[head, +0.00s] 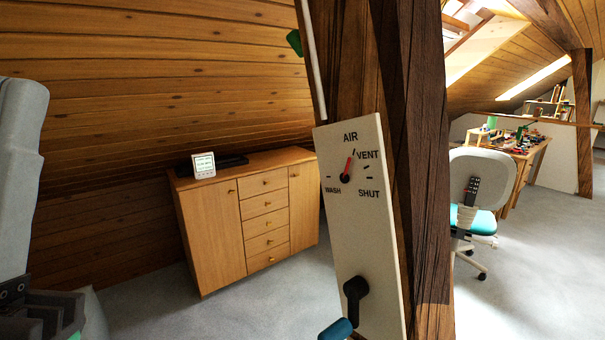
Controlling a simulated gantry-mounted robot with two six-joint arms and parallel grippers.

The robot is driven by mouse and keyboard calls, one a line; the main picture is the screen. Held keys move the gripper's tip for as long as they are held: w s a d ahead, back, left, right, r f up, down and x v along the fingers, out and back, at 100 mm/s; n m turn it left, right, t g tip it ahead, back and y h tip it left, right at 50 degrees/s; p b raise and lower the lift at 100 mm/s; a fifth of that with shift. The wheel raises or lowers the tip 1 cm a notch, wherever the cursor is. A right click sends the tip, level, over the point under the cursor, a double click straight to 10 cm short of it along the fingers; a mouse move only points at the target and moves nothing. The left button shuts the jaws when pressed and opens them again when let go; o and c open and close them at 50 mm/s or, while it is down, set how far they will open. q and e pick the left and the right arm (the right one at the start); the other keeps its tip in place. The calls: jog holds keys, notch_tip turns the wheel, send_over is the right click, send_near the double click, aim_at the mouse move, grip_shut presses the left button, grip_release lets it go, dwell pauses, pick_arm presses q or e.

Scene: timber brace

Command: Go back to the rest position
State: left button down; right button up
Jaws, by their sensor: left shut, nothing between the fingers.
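My left arm comes down along the left edge, and my left gripper (50,314) is at the lower left corner, partly cut off by the frame. Its dark fingers look shut and empty, and it touches nothing that I can see. It is well to the left of the pale control panel (360,230) on the dark timber post. My right gripper is not in view.
A wooden cabinet (212,235) with a small white display (203,165) on top stands against the sloped plank wall. The timber post (425,170) rises in the middle. A desk chair (478,185) and cluttered desk (530,150) are at the right. Carpet between gripper and post is clear.

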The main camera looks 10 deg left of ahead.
pick_arm(q)
jog(key=w+d+f+n+g+h, duration=0.2)
jog(key=w+f+n+g+h, duration=0.1)
jog(key=w+n+h, duration=0.15)
notch_tip(320, 180, up, 38)
jog(key=m+p, duration=0.1)
jog(key=p, duration=3.7)
notch_tip(320, 180, down, 22)
jog(key=b, duration=2.1)
jog(key=shift+a+r+y, duration=0.2)
jog(key=shift+a+y, duration=0.05)
jog(key=shift+y, duration=0.2)
jog(key=shift+w, duration=0.1)
notch_tip(320, 180, up, 21)
jog(key=p, duration=2.1)
jog(key=shift+r, duration=0.2)
